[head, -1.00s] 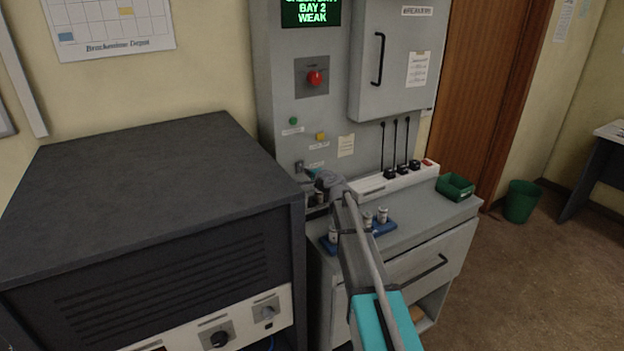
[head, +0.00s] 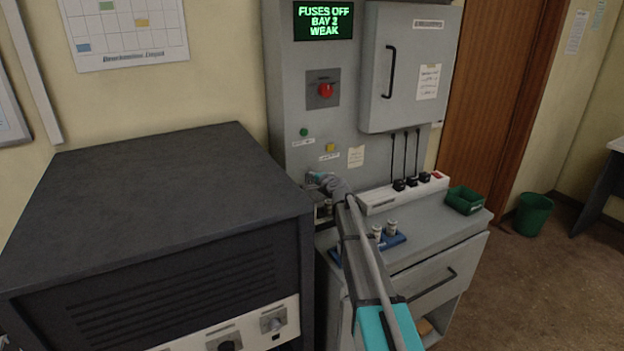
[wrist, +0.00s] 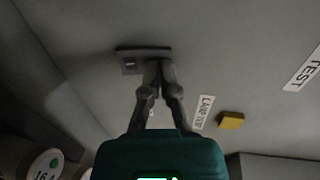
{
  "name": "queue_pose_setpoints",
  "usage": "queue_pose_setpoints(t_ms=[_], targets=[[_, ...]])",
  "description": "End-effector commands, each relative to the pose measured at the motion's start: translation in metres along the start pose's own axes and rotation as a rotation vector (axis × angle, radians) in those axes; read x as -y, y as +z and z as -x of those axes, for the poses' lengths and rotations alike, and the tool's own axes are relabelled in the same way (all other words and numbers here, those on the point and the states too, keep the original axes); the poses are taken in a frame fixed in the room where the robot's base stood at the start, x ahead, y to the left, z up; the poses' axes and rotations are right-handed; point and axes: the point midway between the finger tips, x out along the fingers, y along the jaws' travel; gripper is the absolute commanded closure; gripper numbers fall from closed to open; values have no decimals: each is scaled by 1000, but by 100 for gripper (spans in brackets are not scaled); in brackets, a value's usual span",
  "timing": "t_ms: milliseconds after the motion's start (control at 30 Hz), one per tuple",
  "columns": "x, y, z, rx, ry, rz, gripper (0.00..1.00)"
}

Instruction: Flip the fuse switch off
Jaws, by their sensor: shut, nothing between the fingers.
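The fuse switch sits on a small dark plate (wrist: 130,62) on the grey panel in the wrist view. My gripper (wrist: 160,68) is shut and empty, its fingertips over the plate and hiding its right part. I cannot tell whether the fingertips touch the lever, whose position is hidden. In the head view my gripper (head: 314,178) is against the lower left of the grey cabinet (head: 290,95) and covers the switch. The green display (head: 324,21) reads "FUSES OFF BAY 2 WEAK".
A yellow button (head: 330,147), green button (head: 304,132) and red knob (head: 325,90) are above. Fuses stand in a blue holder (head: 393,241) on the counter below. A dark console (head: 150,190) stands close on the left. A power strip (head: 380,200) and green bin (head: 464,201) are right.

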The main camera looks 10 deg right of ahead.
Motion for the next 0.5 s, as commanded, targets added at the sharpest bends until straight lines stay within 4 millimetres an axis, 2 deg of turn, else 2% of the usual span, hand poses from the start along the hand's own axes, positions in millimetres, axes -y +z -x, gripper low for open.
queue_pose_setpoints(t_ms=[267, 500], targets=[[0, 0, 3, 0, 0, 0, 100], [-1, 0, 17, 2, 0, -1, 100]])
